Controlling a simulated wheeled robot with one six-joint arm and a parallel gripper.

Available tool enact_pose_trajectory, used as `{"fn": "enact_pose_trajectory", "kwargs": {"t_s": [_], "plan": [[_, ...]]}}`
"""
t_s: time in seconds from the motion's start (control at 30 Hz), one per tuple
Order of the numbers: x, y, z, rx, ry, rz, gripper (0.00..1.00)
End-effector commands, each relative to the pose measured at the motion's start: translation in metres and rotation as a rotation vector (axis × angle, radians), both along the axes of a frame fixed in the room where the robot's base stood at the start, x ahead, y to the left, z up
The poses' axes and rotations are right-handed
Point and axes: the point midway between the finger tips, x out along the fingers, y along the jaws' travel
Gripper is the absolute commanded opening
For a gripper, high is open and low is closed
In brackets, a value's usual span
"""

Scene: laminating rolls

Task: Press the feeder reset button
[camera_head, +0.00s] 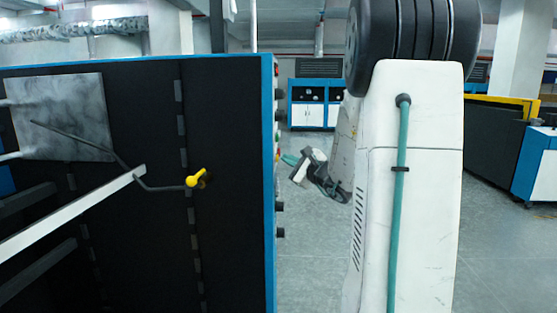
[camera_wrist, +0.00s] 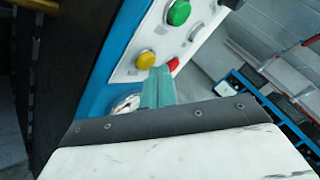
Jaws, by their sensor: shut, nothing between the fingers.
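A white control panel (camera_wrist: 178,42) on the machine's blue edge shows in the wrist view. It carries a green button (camera_wrist: 178,13), a yellow button (camera_wrist: 146,59), a red button (camera_wrist: 174,64) and a pale button (camera_wrist: 196,31). No label is readable, so I cannot tell which is the feeder reset. My gripper (camera_wrist: 159,74) has its teal fingers shut and empty. Its tips appear between the yellow and red buttons and partly cover the red one; contact cannot be told. In the head view, my gripper (camera_head: 289,160) is beside the machine's blue edge, its tips close to the panel side.
A round gauge (camera_wrist: 126,104) sits below the yellow button. The black machine wall (camera_head: 225,150) with its blue edge (camera_head: 269,200) stands left of my arm. A yellow-handled lever (camera_head: 196,179) is on that wall. Open grey floor (camera_head: 312,250) lies between the machine and my arm.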

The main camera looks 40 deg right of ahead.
Motion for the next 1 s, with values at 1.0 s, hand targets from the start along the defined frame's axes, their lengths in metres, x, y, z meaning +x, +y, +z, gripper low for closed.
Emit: {"fn": "enact_pose_trajectory", "kwargs": {"t_s": [1.0], "plan": [[0.0064, 0.0054, 0.0001, -0.001, 0.000, 0.000, 0.00]]}}
